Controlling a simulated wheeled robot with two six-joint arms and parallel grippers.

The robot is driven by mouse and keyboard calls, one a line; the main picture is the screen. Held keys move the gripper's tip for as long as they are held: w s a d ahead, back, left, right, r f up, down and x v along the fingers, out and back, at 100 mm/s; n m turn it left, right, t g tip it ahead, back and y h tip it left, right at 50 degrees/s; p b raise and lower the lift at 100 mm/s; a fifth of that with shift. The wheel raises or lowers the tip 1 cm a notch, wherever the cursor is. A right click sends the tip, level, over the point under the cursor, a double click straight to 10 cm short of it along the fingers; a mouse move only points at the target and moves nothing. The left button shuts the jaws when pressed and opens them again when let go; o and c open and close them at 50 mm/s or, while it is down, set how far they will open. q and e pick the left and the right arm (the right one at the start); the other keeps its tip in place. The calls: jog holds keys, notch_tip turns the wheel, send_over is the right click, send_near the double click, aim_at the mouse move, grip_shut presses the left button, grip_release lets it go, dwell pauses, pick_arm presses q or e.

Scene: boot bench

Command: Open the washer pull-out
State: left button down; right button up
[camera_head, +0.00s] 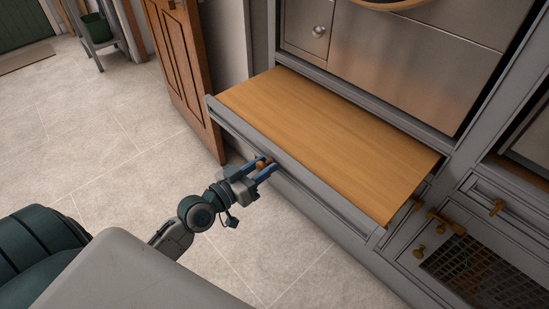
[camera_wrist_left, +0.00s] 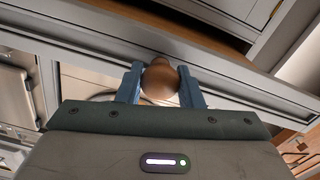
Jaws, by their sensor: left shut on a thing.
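The washer pull-out (camera_head: 330,140) is a wooden board with a grey front edge, and it stands well out below the washer in the head view. My left gripper (camera_head: 265,167) is at the middle of its grey front. Its blue fingers are shut on a round brown knob (camera_wrist_left: 160,80), which shows between them in the left wrist view. The pull-out's grey front (camera_wrist_left: 235,83) runs across behind the knob there. My right gripper is in neither view.
The steel washer front (camera_head: 385,60) stands behind the board. A brown wooden door (camera_head: 185,75) stands open to the left. Cabinets with brass knobs (camera_head: 497,207) and a mesh panel (camera_head: 480,268) are at the right. The tiled floor (camera_head: 110,150) on the left is mostly clear.

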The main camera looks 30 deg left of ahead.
pick_arm(q)
jog(key=shift+s+a, duration=0.15)
jog(key=shift+s, duration=0.2)
jog(key=c, duration=1.1)
grip_release()
jog(key=shift+o, duration=0.2)
jog(key=p+v, duration=0.1)
jog(key=v, duration=0.9)
jog(key=shift+s, duration=0.4)
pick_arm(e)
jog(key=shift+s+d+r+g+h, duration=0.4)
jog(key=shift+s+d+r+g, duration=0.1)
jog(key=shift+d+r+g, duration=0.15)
pick_arm(q)
jog(key=shift+a, duration=0.15)
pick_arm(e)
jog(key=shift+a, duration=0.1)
